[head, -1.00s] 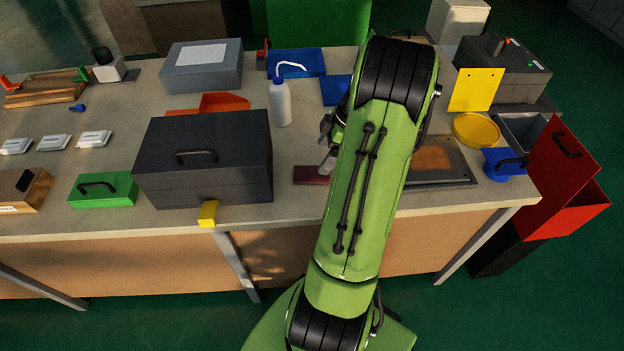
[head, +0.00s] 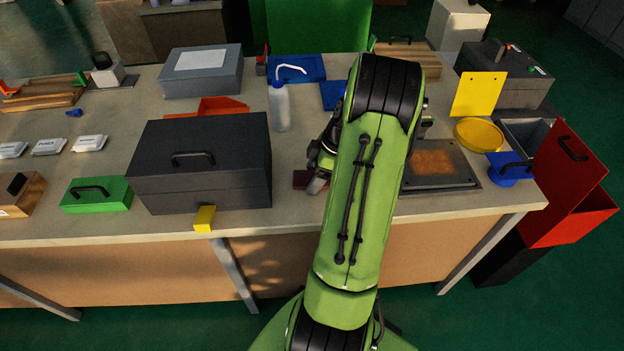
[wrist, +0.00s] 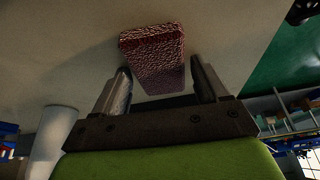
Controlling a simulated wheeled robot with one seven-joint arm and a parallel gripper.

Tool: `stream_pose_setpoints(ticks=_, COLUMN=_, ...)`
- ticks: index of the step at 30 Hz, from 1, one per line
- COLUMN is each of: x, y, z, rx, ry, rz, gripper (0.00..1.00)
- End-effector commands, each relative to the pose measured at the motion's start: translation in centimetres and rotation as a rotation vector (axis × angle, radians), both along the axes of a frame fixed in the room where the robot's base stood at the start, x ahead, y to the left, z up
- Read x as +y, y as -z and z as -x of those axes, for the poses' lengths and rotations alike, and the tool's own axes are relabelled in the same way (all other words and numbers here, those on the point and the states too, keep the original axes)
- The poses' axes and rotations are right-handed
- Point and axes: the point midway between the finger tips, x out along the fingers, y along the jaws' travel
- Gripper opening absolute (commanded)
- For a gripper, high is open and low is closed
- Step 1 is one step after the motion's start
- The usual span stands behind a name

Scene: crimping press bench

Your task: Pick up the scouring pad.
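The scouring pad (wrist: 153,50) is a dark red, rough-textured block. In the wrist view it lies on the bench top, just beyond and between my gripper's fingertips (wrist: 160,80). The two fingers are spread wider than the pad's near end, and I cannot tell whether its near end is between them. In the head view only the left part of the pad (head: 301,179) shows; my arm and gripper (head: 318,182) cover the rest. My gripper is open, above or beside the pad.
A dark grey toolbox (head: 198,185) stands left of the pad and a white wash bottle (head: 279,108) behind it. A metal plate with a rusty patch (head: 433,160) lies to the right. The bench front edge (head: 400,215) is close by.

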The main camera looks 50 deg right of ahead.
Motion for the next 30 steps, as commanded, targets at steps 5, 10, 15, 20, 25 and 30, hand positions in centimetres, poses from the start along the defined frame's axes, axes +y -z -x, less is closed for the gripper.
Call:
stream_pose_setpoints(ticks=5, x=0.0, y=0.0, z=0.0, rx=0.001, ry=0.0, rz=-0.001, gripper=0.45)
stream_pose_setpoints(ticks=10, x=0.0, y=0.0, z=0.0, rx=0.001, ry=0.0, rz=-0.001, gripper=0.29)
stream_pose_setpoints(ticks=15, x=0.0, y=-0.2, z=0.0, rx=0.001, ry=0.001, rz=-0.001, gripper=0.29)
stream_pose_setpoints(ticks=20, x=-0.1, y=-3.6, z=0.0, rx=-0.001, ry=0.0, rz=0.005, gripper=0.29)
stream_pose_setpoints(ticks=25, x=-0.1, y=-8.0, z=0.0, rx=-0.002, ry=0.0, rz=0.005, gripper=0.29)
stream_pose_setpoints(ticks=30, x=0.0, y=-10.1, z=0.0, rx=0.0, ry=0.0, rz=0.001, gripper=0.29)
